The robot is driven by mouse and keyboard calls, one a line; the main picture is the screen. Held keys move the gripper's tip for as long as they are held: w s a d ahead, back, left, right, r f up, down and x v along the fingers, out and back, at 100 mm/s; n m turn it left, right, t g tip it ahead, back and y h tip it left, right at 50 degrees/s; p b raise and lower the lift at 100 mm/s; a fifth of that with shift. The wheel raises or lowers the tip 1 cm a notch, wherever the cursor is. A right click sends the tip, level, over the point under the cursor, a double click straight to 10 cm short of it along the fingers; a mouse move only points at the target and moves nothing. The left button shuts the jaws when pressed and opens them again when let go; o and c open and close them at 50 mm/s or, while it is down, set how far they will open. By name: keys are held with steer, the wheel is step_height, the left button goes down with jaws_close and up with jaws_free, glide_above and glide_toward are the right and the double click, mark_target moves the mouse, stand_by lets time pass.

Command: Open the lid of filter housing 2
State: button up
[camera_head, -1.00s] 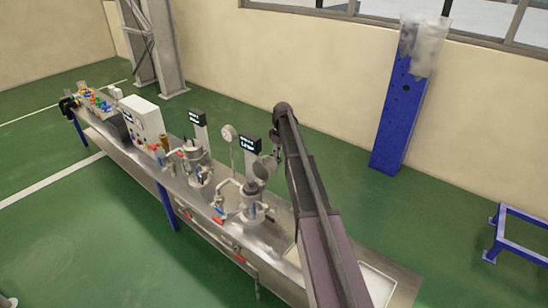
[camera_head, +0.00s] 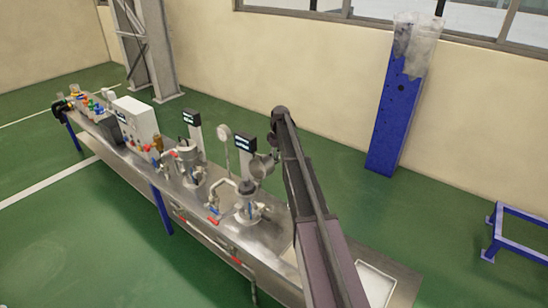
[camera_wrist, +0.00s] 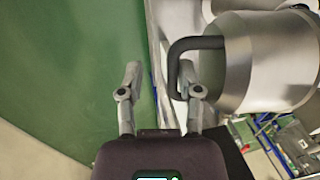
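Two metal filter housings stand on the bench, a left one (camera_head: 188,165) and a right one (camera_head: 247,208), each near a post with a small screen. The screen labels are too small to read, so I cannot tell which is housing 2. A round grey part (camera_head: 262,165), which looks like a raised lid, shows above the right housing. In the wrist view a large metal cylindrical part (camera_wrist: 265,65) with a black loop handle (camera_wrist: 194,43) fills the upper right. My gripper (camera_wrist: 160,80) is open; its right fingertip is close to the handle. Contact cannot be told.
The steel bench (camera_head: 230,238) carries pipes, red-handled valves, a gauge (camera_head: 224,133) and a white control box (camera_head: 132,118). A blue column (camera_head: 395,125) stands by the wall and a blue frame (camera_head: 515,232) on the right. Green floor is free in front.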

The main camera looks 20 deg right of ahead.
steer(key=shift+w+d+f, duration=0.2)
steer(key=shift+w+d, duration=0.15)
steer(key=shift+d, duration=0.15)
steer(key=shift+s+a+r, duration=0.1)
